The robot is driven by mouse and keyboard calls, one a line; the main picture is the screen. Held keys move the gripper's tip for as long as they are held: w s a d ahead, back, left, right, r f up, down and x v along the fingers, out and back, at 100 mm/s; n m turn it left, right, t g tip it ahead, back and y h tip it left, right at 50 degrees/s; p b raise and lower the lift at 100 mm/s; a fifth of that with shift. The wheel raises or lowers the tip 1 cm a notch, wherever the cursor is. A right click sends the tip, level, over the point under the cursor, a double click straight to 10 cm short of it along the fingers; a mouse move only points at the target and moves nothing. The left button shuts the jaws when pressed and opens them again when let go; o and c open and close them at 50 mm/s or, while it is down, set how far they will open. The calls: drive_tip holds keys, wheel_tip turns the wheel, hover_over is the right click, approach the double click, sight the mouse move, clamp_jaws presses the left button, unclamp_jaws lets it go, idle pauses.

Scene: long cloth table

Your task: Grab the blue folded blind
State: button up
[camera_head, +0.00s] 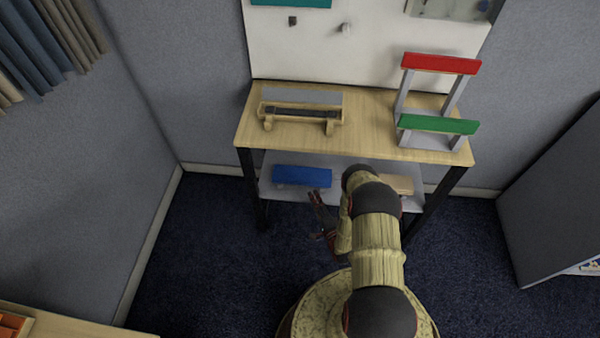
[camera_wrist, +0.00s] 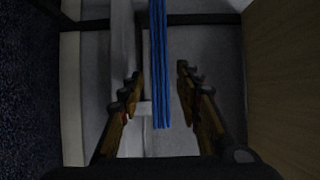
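The blue folded blind (camera_head: 302,175) lies on the lower shelf of the wooden table, toward its left side. In the wrist view it shows as a narrow stack of blue layers (camera_wrist: 159,65), seen end on, reaching down between the fingers. My gripper (camera_head: 320,215) is low in front of the lower shelf, just below the blind. In the wrist view my gripper (camera_wrist: 160,88) is open, with one finger on each side of the blind and a gap on both sides. The fingers do not appear to touch it.
The table top (camera_head: 370,120) is above the lower shelf (camera_head: 285,191). On top are a wooden holder (camera_head: 300,113) and a stand with red (camera_head: 440,64) and green (camera_head: 437,124) slats. A tan piece (camera_head: 397,184) lies on the lower shelf at right. Dark table legs (camera_head: 262,215) flank the shelf.

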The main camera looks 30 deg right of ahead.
sight(305, 184)
drive_tip(key=w+b, duration=0.2)
drive_tip(key=w, duration=0.4)
drive_tip(key=shift+w+d, duration=0.15)
drive_tip(key=shift+d, duration=0.05)
drive_tip(key=w+b, duration=0.2)
drive_tip(key=w, duration=0.1)
drive_tip(key=shift+w+d+f, duration=0.1)
drive_tip(key=shift+w+f, duration=0.05)
drive_tip(key=shift+w, duration=0.05)
drive_tip(key=shift+w+d, duration=0.1)
drive_tip(key=shift+w, duration=0.55)
clamp_jaws()
